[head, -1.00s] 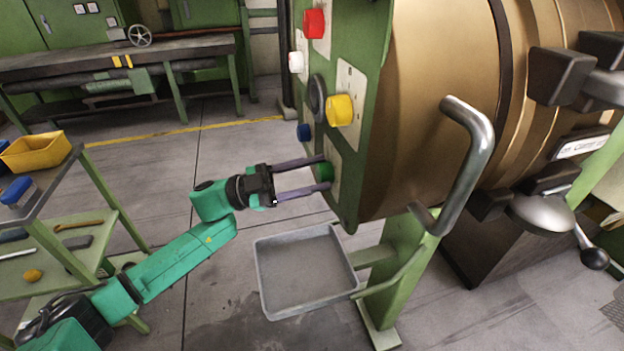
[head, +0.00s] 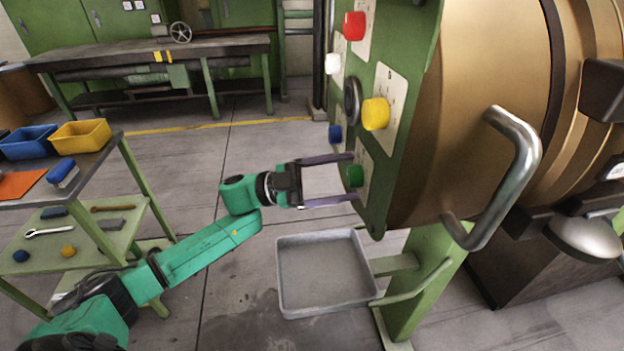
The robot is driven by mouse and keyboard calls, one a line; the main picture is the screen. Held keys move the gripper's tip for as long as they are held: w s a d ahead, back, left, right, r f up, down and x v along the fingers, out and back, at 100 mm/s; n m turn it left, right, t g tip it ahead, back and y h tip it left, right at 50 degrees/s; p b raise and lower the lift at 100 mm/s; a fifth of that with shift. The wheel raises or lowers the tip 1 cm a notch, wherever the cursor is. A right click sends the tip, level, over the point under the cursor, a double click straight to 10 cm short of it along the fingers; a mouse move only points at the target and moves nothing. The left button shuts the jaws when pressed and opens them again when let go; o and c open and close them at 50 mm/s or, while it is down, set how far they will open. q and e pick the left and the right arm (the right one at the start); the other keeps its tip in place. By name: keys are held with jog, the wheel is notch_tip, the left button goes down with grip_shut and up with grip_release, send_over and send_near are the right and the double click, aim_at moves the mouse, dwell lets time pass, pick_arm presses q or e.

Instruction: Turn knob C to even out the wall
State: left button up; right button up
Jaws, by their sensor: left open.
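The green machine panel (head: 405,62) carries several knobs: red (head: 354,26), white (head: 333,64), yellow (head: 375,114), blue (head: 335,133) and green (head: 355,175). I cannot read which of them is marked C. My left gripper (head: 353,178) comes in from the left at the green knob, the lowest one. Its fingers are open, one above and one below the knob, with a gap visible on both sides. The knob's face points left, towards the gripper. My right gripper is not in view.
A grey tray (head: 284,298) hangs on the machine's green stand below the gripper. A bent metal handle (head: 523,165) sticks out from the bronze drum (head: 470,90). A trolley (head: 100,235) with bins and tools stands at left. A workbench (head: 130,56) is at the back.

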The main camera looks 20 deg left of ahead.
pick_arm(q)
jog(key=shift+s+a+f, duration=0.1)
jog(key=shift+a+f, duration=0.15)
jog(key=shift+a, duration=0.15)
jog(key=b+v, duration=0.3)
jog(key=v, duration=1)
jog(key=shift+a+b, duration=0.3)
jog(key=shift+b, duration=0.1)
